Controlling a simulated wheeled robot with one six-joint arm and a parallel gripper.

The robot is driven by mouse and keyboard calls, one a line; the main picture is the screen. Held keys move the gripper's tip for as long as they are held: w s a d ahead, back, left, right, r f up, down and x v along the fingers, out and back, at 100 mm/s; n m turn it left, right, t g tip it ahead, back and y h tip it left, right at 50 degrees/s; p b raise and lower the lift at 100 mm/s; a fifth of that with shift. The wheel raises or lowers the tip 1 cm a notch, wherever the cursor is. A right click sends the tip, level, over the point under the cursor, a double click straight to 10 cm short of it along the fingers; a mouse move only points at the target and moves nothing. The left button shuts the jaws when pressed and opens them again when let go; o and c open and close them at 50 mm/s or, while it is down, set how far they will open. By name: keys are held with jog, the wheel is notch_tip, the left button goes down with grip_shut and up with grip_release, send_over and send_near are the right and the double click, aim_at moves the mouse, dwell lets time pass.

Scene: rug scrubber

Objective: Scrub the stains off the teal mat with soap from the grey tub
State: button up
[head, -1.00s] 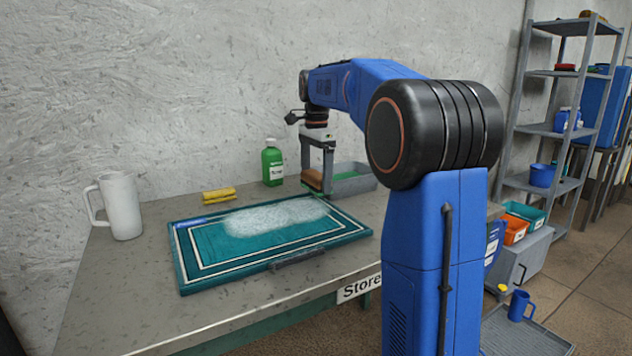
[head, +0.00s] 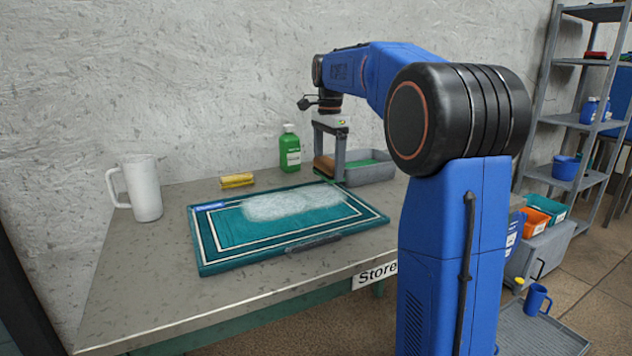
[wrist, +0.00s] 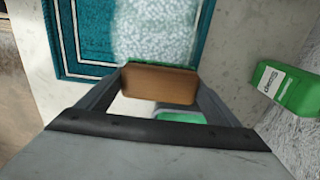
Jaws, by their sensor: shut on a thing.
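The teal mat (head: 240,258) with white border lines lies on the table. White foam (head: 290,204) covers its far middle part, and it also shows in the wrist view (wrist: 155,30). I see no clear stains; the foam hides what is under it. My gripper (head: 330,170) is shut on a brown scrubbing brush (wrist: 158,84), which it holds level near the mat's far right corner. I cannot tell whether the brush touches anything. The grey tub (head: 372,176) with green soap stands just right of my gripper. The green soap bottle (head: 290,150) stands behind.
A white mug (head: 147,188) stands at the table's left, and a yellow sponge-like block (head: 237,181) lies behind the mat. A dark handle-like bar (head: 313,244) sits at the mat's front edge. The table's front left is clear. Grey shelves (head: 575,62) stand at right.

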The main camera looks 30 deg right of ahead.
jog(key=a+r, duration=0.1)
jog(key=a, duration=2)
jog(key=shift+s+f, duration=0.15)
jog(key=shift+f, duration=2)
jog(key=shift+f, duration=0.6)
